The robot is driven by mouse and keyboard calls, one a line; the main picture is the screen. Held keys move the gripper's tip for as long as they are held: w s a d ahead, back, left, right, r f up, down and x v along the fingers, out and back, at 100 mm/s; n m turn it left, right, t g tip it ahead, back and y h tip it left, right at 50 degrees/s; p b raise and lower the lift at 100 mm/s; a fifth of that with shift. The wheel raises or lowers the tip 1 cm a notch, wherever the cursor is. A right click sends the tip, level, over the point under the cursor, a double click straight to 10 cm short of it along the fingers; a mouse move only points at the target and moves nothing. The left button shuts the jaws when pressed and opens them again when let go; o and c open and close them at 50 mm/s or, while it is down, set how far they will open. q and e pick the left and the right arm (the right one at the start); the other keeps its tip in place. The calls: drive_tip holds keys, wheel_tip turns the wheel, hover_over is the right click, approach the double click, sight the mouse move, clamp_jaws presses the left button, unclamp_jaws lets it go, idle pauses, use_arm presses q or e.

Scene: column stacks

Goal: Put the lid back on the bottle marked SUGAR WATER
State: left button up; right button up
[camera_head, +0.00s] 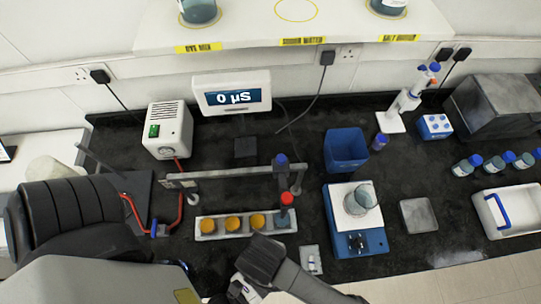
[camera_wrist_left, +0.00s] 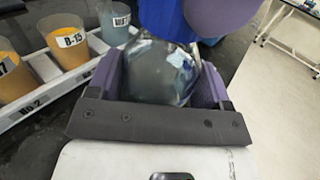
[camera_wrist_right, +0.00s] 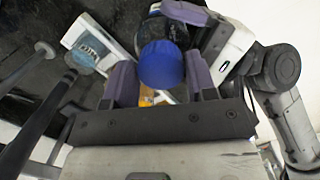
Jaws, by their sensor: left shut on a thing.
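My left gripper (camera_wrist_left: 165,95) is shut on a clear glass bottle (camera_wrist_left: 160,65) with liquid in it. No label can be read on it. In the right wrist view a blue lid (camera_wrist_right: 161,64) sits between the fingers of my right gripper (camera_wrist_right: 160,85). Part of the bottle (camera_wrist_right: 165,32) shows just beyond the lid. I cannot tell whether the right fingers press on the lid, or whether the lid touches the bottle's neck. In the left wrist view blue (camera_wrist_left: 165,18) and a purple right finger cover the bottle's top. In the head view my arms hide the bottle.
A rack of orange cups (camera_head: 207,226) lies close to the grippers. A stirrer with a blue base (camera_head: 360,241) and a beaker stands to the right. The shelf (camera_head: 240,25) holds two bottles and an empty yellow ring (camera_head: 296,19) between them.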

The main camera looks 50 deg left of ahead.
drive_tip(key=o, duration=0.4)
drive_tip(key=shift+c, duration=0.2)
drive_tip(key=shift+c, duration=0.2)
